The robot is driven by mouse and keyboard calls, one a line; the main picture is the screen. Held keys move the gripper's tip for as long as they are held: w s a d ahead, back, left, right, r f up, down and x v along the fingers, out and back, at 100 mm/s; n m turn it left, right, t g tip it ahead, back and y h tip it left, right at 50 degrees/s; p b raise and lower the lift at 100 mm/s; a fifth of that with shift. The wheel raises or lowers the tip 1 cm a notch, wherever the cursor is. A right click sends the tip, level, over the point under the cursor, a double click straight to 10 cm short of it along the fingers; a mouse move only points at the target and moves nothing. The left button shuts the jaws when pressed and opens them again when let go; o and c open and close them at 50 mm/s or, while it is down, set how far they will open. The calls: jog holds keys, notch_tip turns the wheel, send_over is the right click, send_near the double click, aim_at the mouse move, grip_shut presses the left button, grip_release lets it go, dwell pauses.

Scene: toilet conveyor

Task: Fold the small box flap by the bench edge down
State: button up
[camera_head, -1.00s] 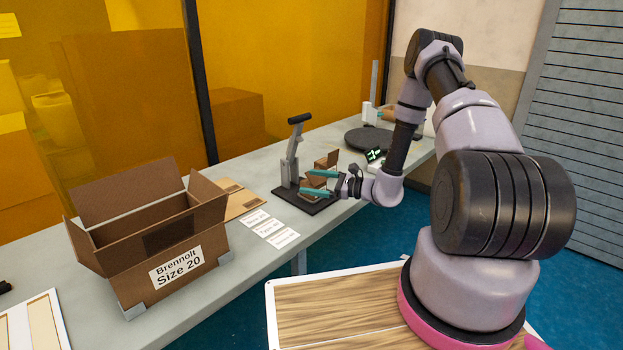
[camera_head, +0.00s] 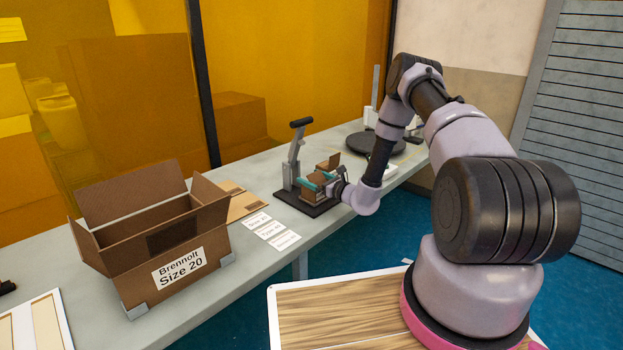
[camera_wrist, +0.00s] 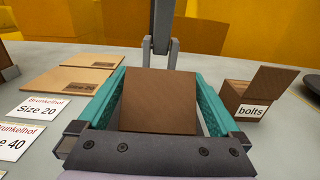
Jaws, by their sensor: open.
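The small brown box (camera_head: 313,194) sits on the black base of a stand with a lever at the bench edge. In the wrist view, a plain brown cardboard panel of it (camera_wrist: 158,100) fills the space between my fingers; I cannot tell how far it is tilted. My gripper (camera_head: 316,180) is open at the box, one teal finger on each side, with nothing clamped. It also shows in the wrist view (camera_wrist: 159,76), with narrow gaps between the panel and the fingers. The lower part of the box is hidden there by my gripper.
The stand's lever (camera_head: 298,140) rises just behind the small box. An open box labelled bolts (camera_wrist: 243,100) stands to the right. Flat cardboard (camera_head: 240,204) and label cards (camera_head: 270,231) lie to the left. A large open Size 20 box (camera_head: 165,255) stands farther left.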

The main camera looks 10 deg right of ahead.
jog(key=shift+w+a, duration=0.1)
jog(key=shift+w, duration=0.1)
jog(key=shift+c, duration=0.3)
jog(key=c, duration=1)
jog(key=shift+a+f+g+h, duration=0.2)
jog(key=shift+g+h, duration=0.1)
jog(key=shift+g, duration=0.1)
jog(key=shift+c, duration=0.2)
jog(key=shift+d+f, duration=0.15)
jog(key=o, duration=1.1)
